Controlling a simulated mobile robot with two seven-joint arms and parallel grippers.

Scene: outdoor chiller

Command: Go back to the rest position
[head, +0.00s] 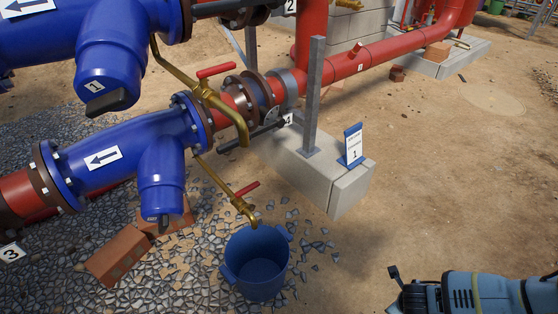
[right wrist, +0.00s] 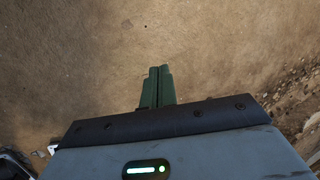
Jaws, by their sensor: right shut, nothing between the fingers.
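My right gripper (right wrist: 160,71) shows in the right wrist view as two narrow green fingers held together, shut and empty. Bare brown ground lies beyond the fingertips. In the head view, part of my right arm comes in at the lower right corner, over bare ground and clear of the pipes; its fingers cannot be made out there. My left gripper and left arm are not in the head view.
Blue strainers (head: 130,160) on red pipes (head: 400,50) fill the left and top. Two brass taps with red levers hang there; the lower tap (head: 243,207) is over a blue bucket (head: 257,262). A concrete block (head: 350,190) carries a sign (head: 353,146). Right-hand ground is clear.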

